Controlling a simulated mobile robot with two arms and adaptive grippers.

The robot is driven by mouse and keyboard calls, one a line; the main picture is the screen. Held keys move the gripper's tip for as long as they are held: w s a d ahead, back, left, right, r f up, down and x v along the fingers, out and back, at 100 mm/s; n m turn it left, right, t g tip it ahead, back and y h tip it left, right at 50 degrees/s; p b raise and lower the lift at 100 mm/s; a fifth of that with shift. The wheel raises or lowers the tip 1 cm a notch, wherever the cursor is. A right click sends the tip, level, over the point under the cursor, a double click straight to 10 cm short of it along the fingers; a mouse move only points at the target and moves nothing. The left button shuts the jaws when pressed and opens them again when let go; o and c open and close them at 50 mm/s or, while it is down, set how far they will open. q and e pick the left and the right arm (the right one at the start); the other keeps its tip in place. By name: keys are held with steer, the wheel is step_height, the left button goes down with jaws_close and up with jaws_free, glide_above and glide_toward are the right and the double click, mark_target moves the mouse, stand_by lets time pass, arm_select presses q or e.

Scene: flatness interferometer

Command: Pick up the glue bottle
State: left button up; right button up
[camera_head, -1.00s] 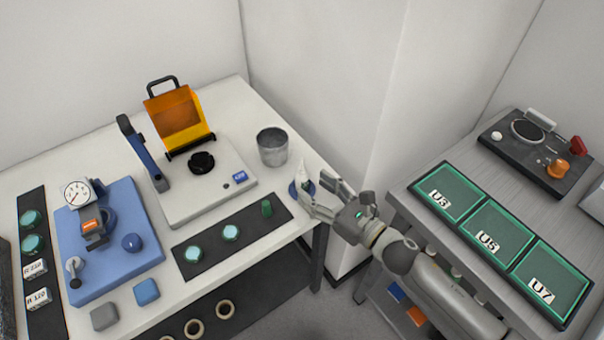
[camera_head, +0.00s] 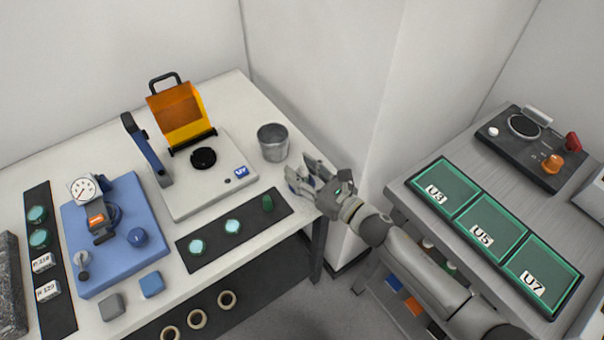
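The glue bottle (camera_head: 304,184) is white with blue at its foot, at the right end of the white bench. It is mostly hidden by my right gripper (camera_head: 301,172), so little of it shows. The fingers of my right gripper are apart and on either side of the bottle's place. I cannot tell whether they touch or press it. My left gripper is not in view.
A grey metal cup (camera_head: 273,143) stands close behind the gripper. A side table (camera_head: 400,197) with green-edged trays is at right.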

mark_target(302, 168)
steer(key=c, duration=0.6)
steer(key=shift+r, duration=0.1)
steer(key=shift+r, duration=0.5)
step_height(302, 168, up, 2)
steer(key=shift+r+b, duration=0.1)
steer(key=shift+b, duration=0.25)
steer(key=s+r, duration=0.3)
steer(key=s, duration=0.1)
steer(key=s+a+r, duration=0.1)
steer(key=s+r, duration=0.2)
steer(key=s, duration=0.2)
steer(key=s+r, duration=0.3)
steer(key=s, duration=0.2)
steer(key=shift+a+r, duration=0.3)
